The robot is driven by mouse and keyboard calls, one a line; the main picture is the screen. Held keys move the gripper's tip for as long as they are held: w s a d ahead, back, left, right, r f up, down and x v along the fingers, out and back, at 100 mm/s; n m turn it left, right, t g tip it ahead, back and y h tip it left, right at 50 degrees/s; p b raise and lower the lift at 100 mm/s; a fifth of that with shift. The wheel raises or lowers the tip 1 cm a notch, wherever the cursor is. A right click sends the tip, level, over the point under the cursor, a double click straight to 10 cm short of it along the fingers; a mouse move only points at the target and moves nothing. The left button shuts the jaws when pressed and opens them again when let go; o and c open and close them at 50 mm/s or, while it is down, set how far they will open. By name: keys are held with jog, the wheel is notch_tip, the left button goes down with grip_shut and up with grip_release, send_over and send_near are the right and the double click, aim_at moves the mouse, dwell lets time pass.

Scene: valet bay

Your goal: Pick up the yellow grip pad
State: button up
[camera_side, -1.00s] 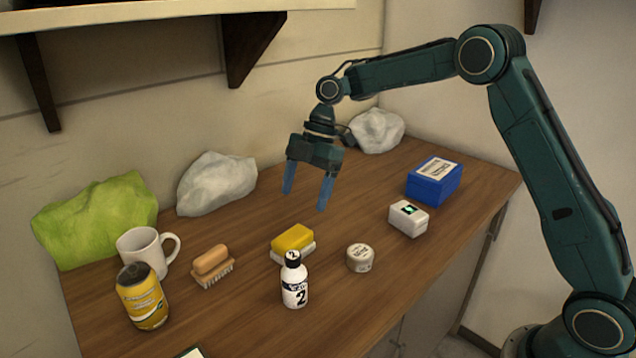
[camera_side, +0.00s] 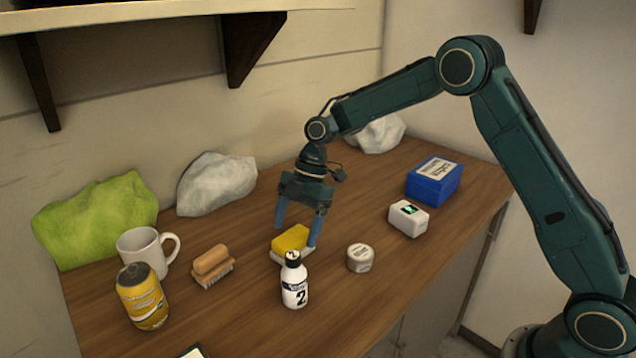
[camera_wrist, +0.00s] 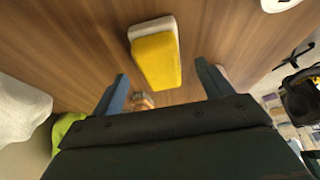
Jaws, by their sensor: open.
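The yellow grip pad (camera_side: 290,239) has a white base and lies on the wooden table, behind the white bottle. In the wrist view the yellow grip pad (camera_wrist: 157,60) shows its yellow face and pale edge, lying ahead of and between the fingers. My gripper (camera_side: 295,238) is open, pointing down, with its blue fingers to either side of the pad in the side view. The wrist view shows the fingers of my gripper (camera_wrist: 160,85) apart with nothing held. Whether a finger touches the pad I cannot tell.
A white bottle (camera_side: 294,284) stands just in front of the pad. A wooden brush (camera_side: 212,266) is to the left, and a round tin (camera_side: 360,258) and a white box (camera_side: 408,218) to the right. A mug (camera_side: 143,250), a yellow can (camera_side: 142,297) and a blue box (camera_side: 434,181) stand farther off.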

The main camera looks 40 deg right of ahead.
aim_at(294, 234)
jog(key=shift+x, duration=1.85)
jog(key=c, duration=1.1)
jog(key=shift+o, duration=0.2)
jog(key=shift+r, duration=0.15)
notch_tip(294, 234, up, 20)
